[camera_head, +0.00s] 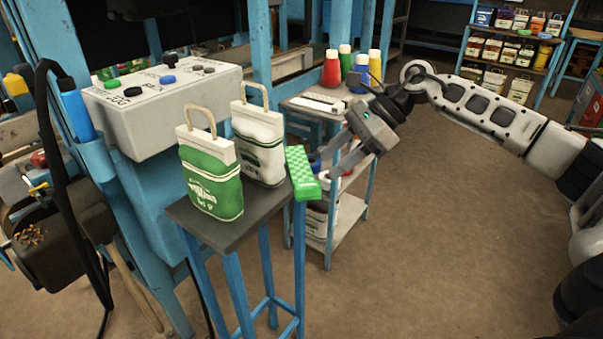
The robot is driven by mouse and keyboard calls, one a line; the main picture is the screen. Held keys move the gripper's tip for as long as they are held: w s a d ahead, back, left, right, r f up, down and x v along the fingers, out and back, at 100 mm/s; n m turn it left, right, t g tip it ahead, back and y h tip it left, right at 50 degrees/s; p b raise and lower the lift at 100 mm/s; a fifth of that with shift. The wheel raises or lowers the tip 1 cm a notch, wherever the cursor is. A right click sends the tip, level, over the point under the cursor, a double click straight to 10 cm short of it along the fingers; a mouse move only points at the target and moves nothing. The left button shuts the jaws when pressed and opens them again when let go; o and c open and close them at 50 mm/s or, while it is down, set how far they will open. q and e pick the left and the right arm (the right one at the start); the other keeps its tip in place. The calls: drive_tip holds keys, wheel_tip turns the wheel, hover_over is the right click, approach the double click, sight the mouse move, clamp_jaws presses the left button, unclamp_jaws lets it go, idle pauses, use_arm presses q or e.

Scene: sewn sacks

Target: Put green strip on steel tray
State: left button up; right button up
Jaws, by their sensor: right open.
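The green strip (302,174) is a bright green, textured block at the right edge of a small dark stand top (232,233), beside two upright bags. It looks tilted, with its near end at or past the stand's edge. My right gripper (323,166) is open and empty, its fingers pointing left and down just right of the strip. I cannot tell whether a finger touches it. I cannot clearly make out the steel tray; a grey-topped cart (297,105) stands behind the strip. My left gripper is not in view.
A green-and-white bag (212,183) and a white bag (259,146) stand left of the strip. A grey control box (165,110) on blue posts is behind them. Coloured bottles (332,70) stand on the cart. The floor at the right is clear.

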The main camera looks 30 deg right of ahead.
sight(309, 185)
drive_tip(key=x, duration=0.6)
drive_tip(key=shift+a+f+p, duration=0.15)
drive_tip(key=shift+f+p, duration=0.1)
drive_tip(key=shift+p, duration=0.15)
clamp_jaws()
